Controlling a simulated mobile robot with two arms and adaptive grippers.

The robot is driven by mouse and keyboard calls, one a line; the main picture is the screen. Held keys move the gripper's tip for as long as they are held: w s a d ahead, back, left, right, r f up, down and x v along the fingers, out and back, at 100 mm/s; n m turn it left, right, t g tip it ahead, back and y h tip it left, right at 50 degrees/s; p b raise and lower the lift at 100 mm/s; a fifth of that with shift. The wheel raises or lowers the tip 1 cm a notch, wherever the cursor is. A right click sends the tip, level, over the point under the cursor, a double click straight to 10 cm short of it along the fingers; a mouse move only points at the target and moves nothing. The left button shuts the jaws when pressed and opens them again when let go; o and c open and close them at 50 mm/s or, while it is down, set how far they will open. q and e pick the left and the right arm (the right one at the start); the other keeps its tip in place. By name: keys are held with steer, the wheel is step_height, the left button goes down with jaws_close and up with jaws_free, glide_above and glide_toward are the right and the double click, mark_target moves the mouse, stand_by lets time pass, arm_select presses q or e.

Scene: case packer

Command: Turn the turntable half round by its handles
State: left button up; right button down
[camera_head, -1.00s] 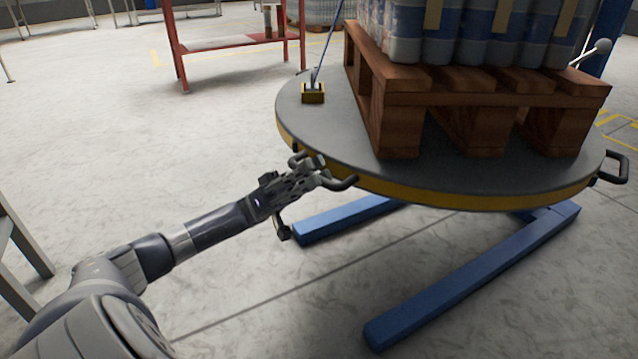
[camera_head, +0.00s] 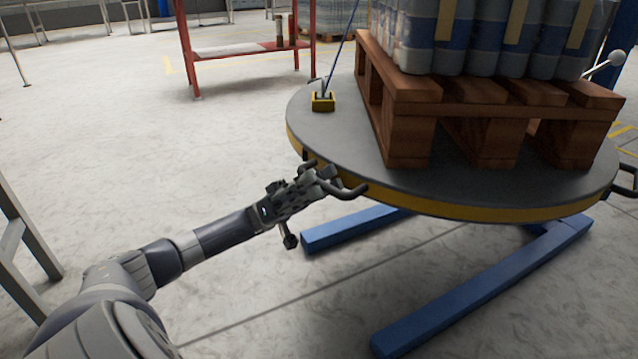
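The turntable (camera_head: 330,140) is a round grey disc with a yellow and black rim, on a blue frame (camera_head: 480,290). A dark bent handle (camera_head: 352,191) sticks out from its near left rim. Another handle (camera_head: 630,180) is at the right rim, cut by the picture edge. My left gripper (camera_head: 324,178) is at the near left handle, its fingers around the bar and looking shut on it; the fingers hide part of the bar. My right gripper is not in view.
A wooden pallet (camera_head: 410,135) with wrapped blue and white goods (camera_head: 450,40) stands on the disc. A yellow block (camera_head: 322,101) with a thin rod is on its left edge. A red bench (camera_head: 190,60) stands behind. The floor at left is mostly clear.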

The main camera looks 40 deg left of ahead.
arm_select(q)
steer(key=v, duration=0.6)
steer(key=shift+a+f, duration=0.3)
steer(key=shift+f, duration=0.05)
